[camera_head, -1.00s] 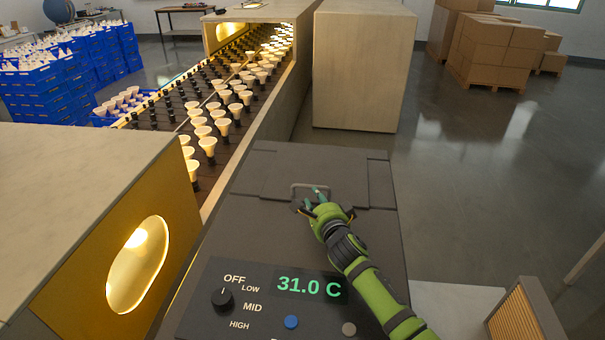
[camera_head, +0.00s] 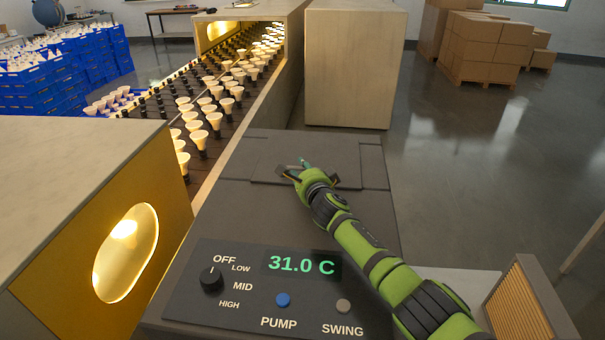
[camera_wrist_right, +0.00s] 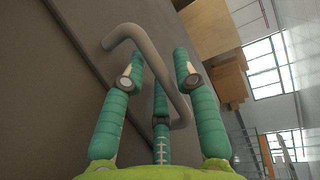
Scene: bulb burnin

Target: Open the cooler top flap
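The cooler (camera_head: 225,222) is the dark grey box in front of me in the head view. Its top flap (camera_head: 275,152) lies flat and closed at the far end of the box top. My right gripper (camera_head: 297,170) is over the flap's near edge and hides most of the handle there. In the right wrist view the bent grey handle (camera_wrist_right: 158,58) passes between the green fingers of my right gripper (camera_wrist_right: 160,68). The fingers are spread apart; whether any touches the handle is hard to tell. My left gripper is in neither view.
The control panel (camera_head: 225,310) with a knob and a 31.0 C display is on the cooler's near end. A conveyor with bulbs (camera_head: 205,125) runs along the left. A pale box-shaped cabinet (camera_head: 347,70) stands behind the cooler. Floor (camera_head: 470,170) is open to the right.

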